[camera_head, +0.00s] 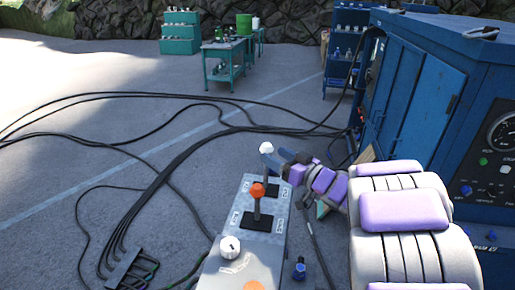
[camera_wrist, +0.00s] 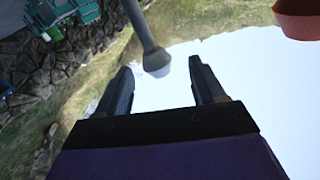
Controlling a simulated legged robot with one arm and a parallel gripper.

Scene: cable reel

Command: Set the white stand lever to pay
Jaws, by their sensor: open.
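The white-knobbed lever (camera_head: 266,149) stands at the far end of the grey control stand (camera_head: 225,268), beyond the orange-knobbed lever (camera_head: 257,190). My gripper (camera_head: 272,161) is beside the white knob, reaching in from the right. In the wrist view, the lever's shaft and pale knob (camera_wrist: 156,62) show between the open fingertips (camera_wrist: 160,72), with a gap on each side. The orange knob (camera_wrist: 298,18) is at the top right there. The base of the white lever is partly hidden by my gripper, and its slot labels are too small to read.
A white dial (camera_head: 230,247) sits on the stand's near part. A blue machine cabinet (camera_head: 415,95) stands to the right. Black cables (camera_head: 170,165) run over the floor at the left. A green workbench (camera_head: 228,60) and shelves stand far back.

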